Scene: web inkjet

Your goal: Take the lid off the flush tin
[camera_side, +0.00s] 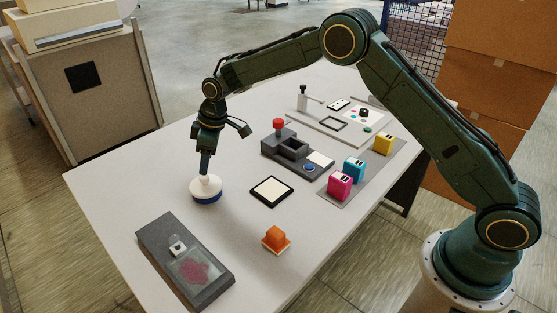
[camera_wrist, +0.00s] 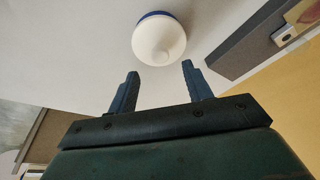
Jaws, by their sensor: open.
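The flush tin (camera_side: 206,194) is a low round tin with a dark blue base and a white lid (camera_side: 207,183) that has a raised knob in its middle. It stands upright on the table's left part, with the lid on it. My gripper (camera_side: 204,172) points down just above the lid's knob in the side view. In the wrist view my gripper (camera_wrist: 160,70) is open and empty, and the white lid (camera_wrist: 158,40) lies just beyond the fingertips. I cannot tell from the side view whether a finger touches the knob.
A dark grey block (camera_side: 155,235) with a pink patch lies in front. An orange piece (camera_side: 275,238) and a black-framed white pad (camera_side: 270,191) lie to the right. Behind are a grey fixture (camera_side: 270,148) with a red knob and magenta (camera_side: 339,186), cyan and yellow cartridges. The table's left is clear.

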